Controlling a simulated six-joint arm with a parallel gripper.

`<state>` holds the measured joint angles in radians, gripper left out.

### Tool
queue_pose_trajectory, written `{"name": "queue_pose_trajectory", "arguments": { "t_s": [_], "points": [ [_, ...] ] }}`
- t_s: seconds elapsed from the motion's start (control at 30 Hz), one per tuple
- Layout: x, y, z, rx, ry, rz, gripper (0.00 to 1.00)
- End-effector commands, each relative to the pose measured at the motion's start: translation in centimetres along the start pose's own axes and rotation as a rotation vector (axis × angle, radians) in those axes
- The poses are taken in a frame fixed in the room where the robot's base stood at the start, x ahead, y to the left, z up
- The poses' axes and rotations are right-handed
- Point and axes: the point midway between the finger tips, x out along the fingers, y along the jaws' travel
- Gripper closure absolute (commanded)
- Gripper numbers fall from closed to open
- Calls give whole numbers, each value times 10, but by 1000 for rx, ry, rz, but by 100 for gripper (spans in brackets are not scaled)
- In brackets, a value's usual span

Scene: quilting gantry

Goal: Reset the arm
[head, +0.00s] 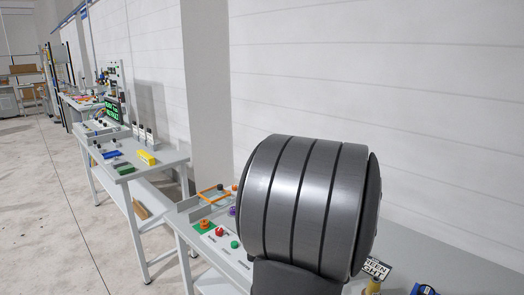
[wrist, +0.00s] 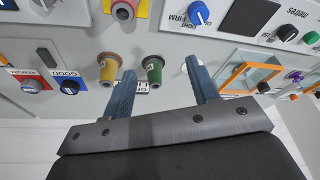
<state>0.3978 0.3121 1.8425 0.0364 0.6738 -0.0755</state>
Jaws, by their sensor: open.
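My gripper (wrist: 158,93) shows in the wrist view, with two blue-grey fingers spread apart and nothing between them but the panel beyond. A green-topped knob (wrist: 153,70) stands on the panel in line with the gap between the fingers. A yellow-topped knob (wrist: 108,68) is just left of it, by the left finger. I cannot tell how far the fingertips are from the knobs. In the head view a large dark grey ribbed cylinder of my own arm fills the centre right and hides part of the table, and the gripper does not show there.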

Motion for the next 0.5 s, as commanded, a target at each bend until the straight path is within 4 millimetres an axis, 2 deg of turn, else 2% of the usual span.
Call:
{"name": "queue_pose_trajectory", "arguments": {
  "t_s": [0.3,0.5],
  "points": [
    [12,-54,-20,-17,2,-1,46],
    [16,-77,-27,-21,5,-1,46]
  ]
}}
